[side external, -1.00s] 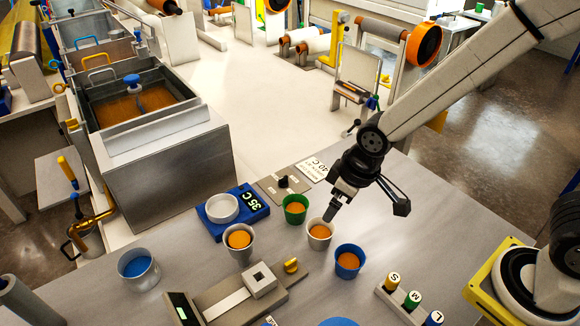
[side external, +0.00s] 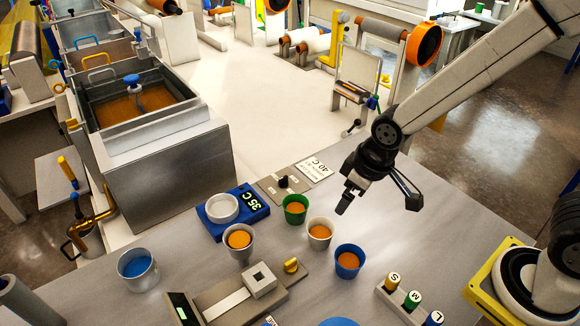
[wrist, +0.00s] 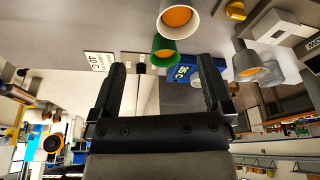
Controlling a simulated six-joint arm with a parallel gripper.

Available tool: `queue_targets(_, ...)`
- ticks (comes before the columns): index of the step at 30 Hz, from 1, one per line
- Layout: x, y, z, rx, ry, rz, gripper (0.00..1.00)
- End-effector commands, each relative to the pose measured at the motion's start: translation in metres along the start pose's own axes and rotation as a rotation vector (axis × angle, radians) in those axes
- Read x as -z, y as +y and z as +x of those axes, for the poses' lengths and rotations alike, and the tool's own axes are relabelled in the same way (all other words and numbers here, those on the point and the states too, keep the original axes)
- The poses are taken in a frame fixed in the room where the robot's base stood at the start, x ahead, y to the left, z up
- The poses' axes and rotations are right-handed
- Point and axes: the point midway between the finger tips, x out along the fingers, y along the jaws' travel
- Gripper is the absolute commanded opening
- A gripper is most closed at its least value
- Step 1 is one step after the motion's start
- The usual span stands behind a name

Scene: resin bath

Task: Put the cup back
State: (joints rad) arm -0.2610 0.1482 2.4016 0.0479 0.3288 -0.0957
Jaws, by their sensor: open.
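A white cup (side external: 320,244) with orange liquid stands upright on the grey table. A green cup (side external: 295,218) stands at its left and a blue cup (side external: 347,273) at its lower right, both with orange contents. My gripper (side external: 378,203) is open and empty, above and to the right of the white cup, apart from it. In the wrist view, both jaws (wrist: 162,78) are spread with nothing between them; the green cup (wrist: 165,58) and the white cup (wrist: 172,33) show beyond them. I cannot tell which cup the task means.
A metal cup (side external: 239,256) with orange contents and a metal pot (side external: 136,281) with blue inside stand left. A blue scale (side external: 255,207) reading 35 C lies behind. The resin bath (side external: 160,165) stands back left.

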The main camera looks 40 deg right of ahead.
Motion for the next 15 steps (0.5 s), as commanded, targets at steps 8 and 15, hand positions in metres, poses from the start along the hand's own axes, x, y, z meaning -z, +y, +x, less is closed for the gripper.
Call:
queue_targets(8,-0.044,0.055,-0.016,-0.057,-0.021,0.216,1.00)
queue_targets(15,-0.065,0.072,-0.022,-0.079,-0.032,0.304,1.00)
